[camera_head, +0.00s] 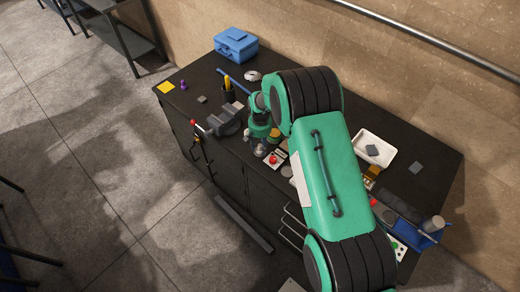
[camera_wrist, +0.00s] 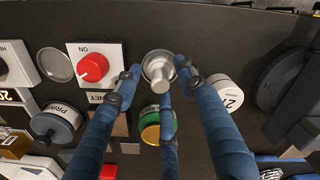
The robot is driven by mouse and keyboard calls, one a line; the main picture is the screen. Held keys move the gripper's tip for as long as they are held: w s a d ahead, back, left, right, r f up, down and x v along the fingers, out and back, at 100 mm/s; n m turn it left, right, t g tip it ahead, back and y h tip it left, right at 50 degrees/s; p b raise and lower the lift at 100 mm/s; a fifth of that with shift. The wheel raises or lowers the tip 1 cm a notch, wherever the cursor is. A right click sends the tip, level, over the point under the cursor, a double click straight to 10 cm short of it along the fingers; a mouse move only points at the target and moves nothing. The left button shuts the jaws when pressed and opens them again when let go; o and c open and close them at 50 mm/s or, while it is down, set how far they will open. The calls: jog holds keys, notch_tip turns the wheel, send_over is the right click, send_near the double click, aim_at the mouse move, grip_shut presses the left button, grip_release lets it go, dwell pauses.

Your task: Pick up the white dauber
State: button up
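A pale grey-white round piece with a stubby knob (camera_wrist: 158,68), probably the white dauber, stands on the dark bench top in the wrist view. My gripper (camera_wrist: 157,76) has three blue fingers pointing down around it. The fingers are spread, with one fingertip left of the piece, one close on its right and one just in front. I see no clear grip on it. In the head view my gripper (camera_head: 262,146) is low over the bench's front edge, and the piece (camera_head: 260,151) is partly hidden beneath it.
A white plate with a red knob (camera_wrist: 94,67) is left of the fingers. A green jar with a gold lid (camera_wrist: 157,126) and a white cylinder (camera_wrist: 222,92) are close by. A grey vise (camera_head: 229,120) and white tray (camera_head: 372,149) stand on the bench (camera_head: 437,170).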

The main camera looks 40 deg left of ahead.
aim_at(260, 147)
jog(key=shift+c, duration=0.2)
dwell(0.4)
grip_shut()
jog(key=shift+r, duration=0.2)
jog(key=shift+r+b, duration=0.4)
jog(key=shift+r, duration=0.45)
jog(key=shift+s+d+r, duration=0.2)
jog(key=shift+d+r, duration=0.1)
jog(key=shift+r, duration=0.4)
jog(key=s+d+r+b, duration=0.1)
jog(key=s+d+b, duration=0.1)
jog(key=s+d, duration=0.7)
jog(key=d, duration=0.3)
jog(key=shift+r+b, duration=0.2)
jog(key=shift+b, duration=0.2)
jog(key=shift+s, duration=0.1)
